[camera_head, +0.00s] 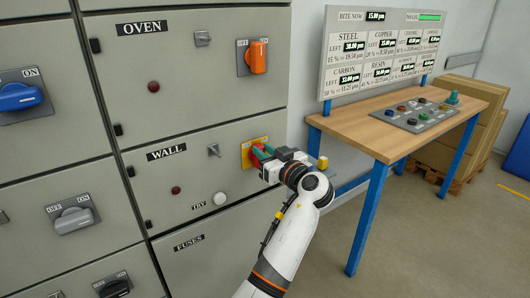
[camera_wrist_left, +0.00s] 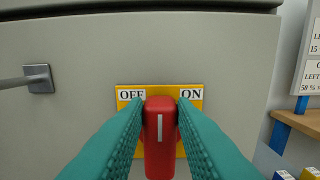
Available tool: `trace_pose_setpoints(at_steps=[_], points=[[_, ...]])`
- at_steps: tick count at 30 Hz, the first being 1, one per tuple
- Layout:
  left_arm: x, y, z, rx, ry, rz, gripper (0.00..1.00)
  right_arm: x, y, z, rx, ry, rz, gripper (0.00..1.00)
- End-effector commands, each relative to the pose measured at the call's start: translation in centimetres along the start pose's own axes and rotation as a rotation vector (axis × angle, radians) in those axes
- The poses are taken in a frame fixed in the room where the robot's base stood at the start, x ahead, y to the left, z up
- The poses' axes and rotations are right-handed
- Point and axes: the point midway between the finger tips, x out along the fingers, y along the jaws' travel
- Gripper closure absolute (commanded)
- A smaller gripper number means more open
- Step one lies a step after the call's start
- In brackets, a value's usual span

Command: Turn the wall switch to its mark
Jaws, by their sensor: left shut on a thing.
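The WALL panel (camera_head: 185,172) is a grey cabinet front with a black WALL label (camera_head: 167,152). Its switch is a red handle (camera_wrist_left: 160,135) on a yellow plate (camera_wrist_left: 188,92) marked OFF at the left and ON at the right. In the left wrist view the handle points at the camera, between the OFF and ON words, with a pale line on it. My left gripper (camera_head: 259,154) is shut on the red handle, its green fingers (camera_wrist_left: 160,130) on both sides. In the head view the gripper hides most of the handle. My right gripper is not in view.
The OVEN panel with an orange switch (camera_head: 257,57) is above, the FUSES panel (camera_head: 213,262) below. A blue switch (camera_head: 20,97) and a grey switch (camera_head: 73,219) are at the left. A wooden table (camera_head: 360,133) with a button board (camera_head: 414,114) stands right of the cabinet.

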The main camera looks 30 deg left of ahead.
Motion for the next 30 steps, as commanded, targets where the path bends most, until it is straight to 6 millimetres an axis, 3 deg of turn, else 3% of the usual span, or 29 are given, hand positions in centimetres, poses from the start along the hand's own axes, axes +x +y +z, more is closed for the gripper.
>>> trace_pose_setpoints(at_steps=[11,30], points=[[0.1,-0.5,-0.1,0.197,0.001,0.002,0.99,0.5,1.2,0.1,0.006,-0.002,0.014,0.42],[0.1,-1.8,-0.6,0.802,0.001,0.003,0.99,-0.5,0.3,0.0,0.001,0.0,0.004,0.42]])
